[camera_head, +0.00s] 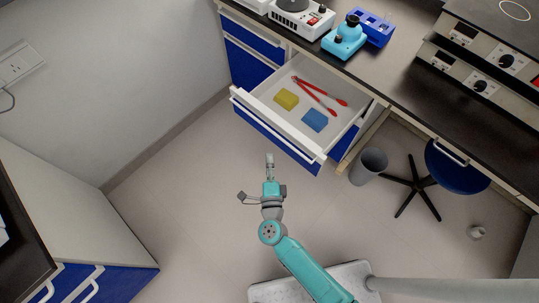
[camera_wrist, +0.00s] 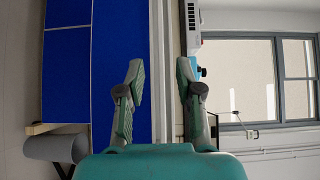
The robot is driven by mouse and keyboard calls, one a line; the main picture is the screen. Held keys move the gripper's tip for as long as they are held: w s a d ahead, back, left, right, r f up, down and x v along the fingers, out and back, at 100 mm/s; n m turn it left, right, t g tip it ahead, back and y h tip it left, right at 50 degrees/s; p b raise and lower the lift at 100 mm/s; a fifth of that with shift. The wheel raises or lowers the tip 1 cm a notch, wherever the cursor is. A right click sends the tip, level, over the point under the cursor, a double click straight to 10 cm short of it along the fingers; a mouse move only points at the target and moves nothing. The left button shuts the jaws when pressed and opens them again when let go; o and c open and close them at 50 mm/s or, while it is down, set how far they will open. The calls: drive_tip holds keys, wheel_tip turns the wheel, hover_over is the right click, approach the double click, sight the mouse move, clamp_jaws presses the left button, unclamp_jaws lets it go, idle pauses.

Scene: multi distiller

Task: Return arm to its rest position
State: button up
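My arm (camera_head: 300,268) reaches up from the bottom middle of the head view. My gripper (camera_head: 269,162) is over the floor in front of the open drawer and looks apart from it. In the wrist view my gripper (camera_wrist: 160,65) has its two fingers spread, with nothing between them. The open drawer (camera_head: 262,123) shows its white front edge and blue face. It holds a yellow block (camera_head: 286,98), a blue block (camera_head: 315,120) and a red tong-like tool (camera_head: 318,97).
A bin (camera_head: 369,165) and a blue stool (camera_head: 452,172) stand right of the drawer. The countertop (camera_head: 400,75) carries a teal device (camera_head: 343,40), a blue rack (camera_head: 372,27) and a white hotplate (camera_head: 302,17). A cabinet (camera_head: 80,215) stands at left. The floor between is clear.

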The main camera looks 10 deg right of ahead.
drive_tip(key=shift+s, duration=0.1)
idle(0.5)
drive_tip(key=s+d+r+n+y, duration=0.1)
drive_tip(key=s+d+r+n, duration=0.3)
drive_tip(key=s, duration=0.4)
drive_tip(key=s+d+r+n+y, duration=0.1)
drive_tip(key=s+d+r+n, duration=0.3)
drive_tip(key=s, duration=0.5)
drive_tip(key=s+d+r+n+g, duration=0.1)
drive_tip(key=s+r+n, duration=0.4)
drive_tip(key=s, duration=0.3)
drive_tip(key=s+d+r+n+g, duration=0.1)
drive_tip(key=s+r+n+g, duration=0.1)
drive_tip(key=s+r+n, duration=0.3)
drive_tip(key=shift+s+d+r+n+y, duration=0.4)
drive_tip(key=shift+s+n, duration=0.5)
drive_tip(key=shift+s, duration=1.2)
idle(0.8)
